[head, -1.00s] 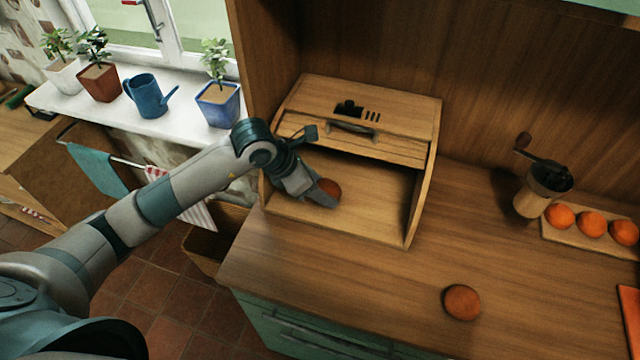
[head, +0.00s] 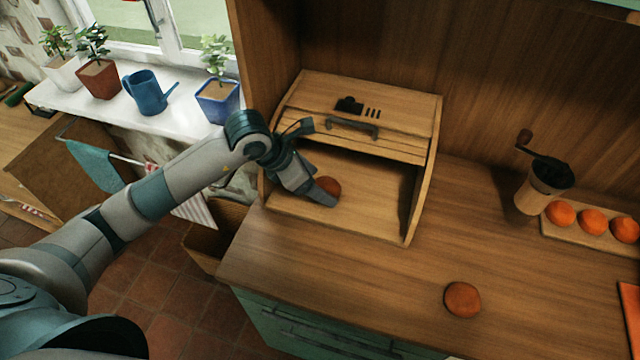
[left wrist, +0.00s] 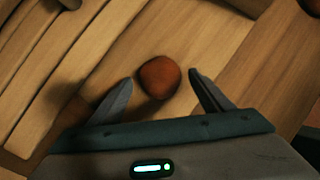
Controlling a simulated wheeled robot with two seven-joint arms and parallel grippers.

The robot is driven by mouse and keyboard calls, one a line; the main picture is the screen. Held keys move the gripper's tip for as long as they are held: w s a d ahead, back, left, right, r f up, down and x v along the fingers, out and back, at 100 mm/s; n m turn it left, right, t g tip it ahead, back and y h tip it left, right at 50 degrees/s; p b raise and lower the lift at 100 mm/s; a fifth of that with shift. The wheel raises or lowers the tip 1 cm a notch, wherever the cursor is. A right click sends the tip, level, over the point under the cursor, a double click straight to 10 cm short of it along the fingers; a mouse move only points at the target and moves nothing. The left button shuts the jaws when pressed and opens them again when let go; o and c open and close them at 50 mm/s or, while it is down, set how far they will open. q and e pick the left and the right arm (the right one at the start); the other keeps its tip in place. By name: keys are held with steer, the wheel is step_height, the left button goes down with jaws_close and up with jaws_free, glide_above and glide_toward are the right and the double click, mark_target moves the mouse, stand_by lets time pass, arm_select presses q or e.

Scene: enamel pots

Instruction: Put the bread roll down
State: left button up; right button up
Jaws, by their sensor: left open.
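A round brown bread roll (head: 328,186) rests on the floor of the open wooden bread box (head: 375,222), near its left side. My left gripper (head: 322,193) is at the box's front opening, right beside the roll and partly in front of it. In the left wrist view the gripper (left wrist: 158,88) is open, and the roll (left wrist: 159,77) lies between and just beyond its fingertips, with a gap on each side. A second roll (head: 462,299) lies on the counter near its front edge. My right gripper is not in view.
A coffee grinder (head: 540,190) and a board with orange fruits (head: 592,222) stand at the right. The bread box's slatted lid (head: 360,138) is raised above the gripper. The counter (head: 400,280) between the box and the second roll is clear.

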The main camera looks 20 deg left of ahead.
arm_select(q)
steer(key=b+v, duration=0.2)
steer(key=v, duration=0.8)
steer(key=shift+s+r, duration=0.2)
steer(key=shift+r, duration=0.1)
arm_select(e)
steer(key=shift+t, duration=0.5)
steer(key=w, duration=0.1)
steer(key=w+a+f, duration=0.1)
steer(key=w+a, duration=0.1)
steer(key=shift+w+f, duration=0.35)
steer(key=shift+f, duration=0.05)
arm_select(q)
steer(key=shift+a, duration=0.1)
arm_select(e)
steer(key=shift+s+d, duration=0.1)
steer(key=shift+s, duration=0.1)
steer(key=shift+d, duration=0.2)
